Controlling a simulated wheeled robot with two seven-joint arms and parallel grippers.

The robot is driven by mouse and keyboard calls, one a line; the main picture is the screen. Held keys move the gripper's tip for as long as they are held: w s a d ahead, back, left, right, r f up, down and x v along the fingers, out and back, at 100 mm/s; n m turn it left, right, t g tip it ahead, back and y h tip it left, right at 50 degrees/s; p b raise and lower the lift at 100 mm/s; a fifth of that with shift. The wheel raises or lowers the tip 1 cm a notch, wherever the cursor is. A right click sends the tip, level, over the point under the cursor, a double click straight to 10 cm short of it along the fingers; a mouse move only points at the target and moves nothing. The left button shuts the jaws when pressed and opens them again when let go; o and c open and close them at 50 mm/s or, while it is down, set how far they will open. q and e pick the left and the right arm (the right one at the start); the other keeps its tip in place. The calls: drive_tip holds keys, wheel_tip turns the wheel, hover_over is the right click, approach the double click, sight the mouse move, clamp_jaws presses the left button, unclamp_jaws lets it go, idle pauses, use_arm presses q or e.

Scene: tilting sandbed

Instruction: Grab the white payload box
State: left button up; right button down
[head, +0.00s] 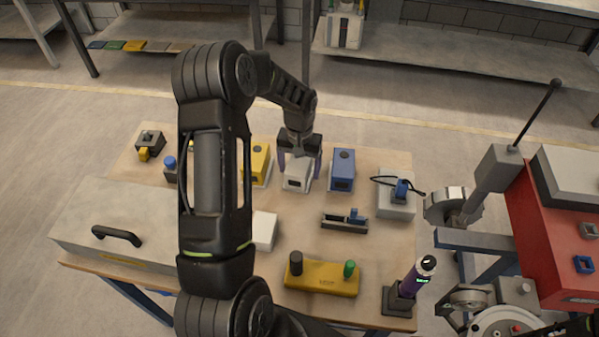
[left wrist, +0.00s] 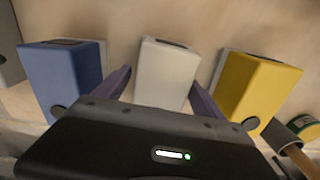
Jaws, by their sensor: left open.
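The white payload box (head: 297,178) stands on the wooden tabletop between a yellow box and a blue box. My left gripper (head: 299,163) is right above and around it, pointing down, with one purple finger on each side. In the left wrist view the white box (left wrist: 167,76) sits between the two spread fingers of the left gripper (left wrist: 160,92). The fingers are open, and I cannot tell whether either one touches the box. My right gripper is not in view.
The yellow box (head: 258,163) and blue box (head: 342,170) stand close on either side. A grey tray (head: 345,223), a yellow block with knobs (head: 320,278) and a purple device (head: 411,284) are nearer. A grey lidded case (head: 115,225) fills the left side.

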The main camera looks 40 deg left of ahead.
use_arm(q)
drive_tip(key=shift+f, duration=0.1)
drive_tip(key=shift+c, duration=0.3)
clamp_jaws()
idle(0.9)
